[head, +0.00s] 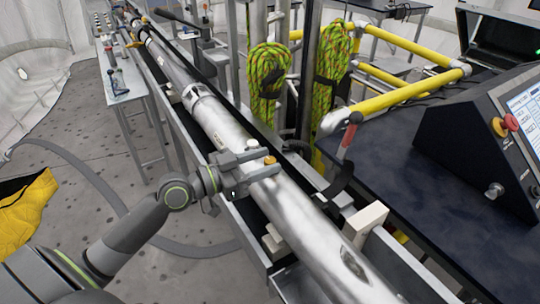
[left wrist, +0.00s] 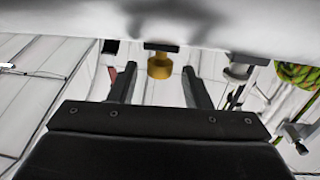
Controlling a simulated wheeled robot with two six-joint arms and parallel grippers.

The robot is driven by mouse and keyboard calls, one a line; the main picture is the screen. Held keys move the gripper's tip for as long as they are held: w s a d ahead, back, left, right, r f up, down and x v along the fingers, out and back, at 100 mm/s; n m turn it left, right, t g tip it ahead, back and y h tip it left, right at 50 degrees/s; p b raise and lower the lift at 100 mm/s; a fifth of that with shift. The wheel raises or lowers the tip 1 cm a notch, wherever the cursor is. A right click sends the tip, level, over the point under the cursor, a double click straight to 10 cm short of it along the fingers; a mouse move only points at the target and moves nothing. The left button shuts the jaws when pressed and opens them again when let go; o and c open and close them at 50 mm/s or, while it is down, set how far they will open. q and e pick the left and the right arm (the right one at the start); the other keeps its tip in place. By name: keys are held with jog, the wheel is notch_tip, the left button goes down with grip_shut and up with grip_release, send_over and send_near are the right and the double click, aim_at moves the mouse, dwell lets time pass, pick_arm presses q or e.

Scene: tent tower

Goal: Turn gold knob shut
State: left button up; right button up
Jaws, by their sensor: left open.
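The gold knob (head: 269,160) sits at the long metal tube (head: 310,225) in the head view. In the left wrist view the knob (left wrist: 160,66) hangs below a dark bracket, under the pale curved tube. My left gripper (head: 254,168) reaches over the tube from the left, with the knob at its finger ends. In the left wrist view its two dark fingers (left wrist: 159,84) are apart, one on each side of the knob. I cannot tell whether they touch it. My right gripper does not show.
A metal trough (head: 255,243) runs along the tube. A dark table (head: 420,225) with a control console (head: 480,150) stands at the right. Green ropes (head: 267,72) hang behind the tube, near yellow rails (head: 405,92). A yellow bag (head: 27,212) lies at the left.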

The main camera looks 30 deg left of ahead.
pick_arm(q)
jog(key=shift+x, duration=1)
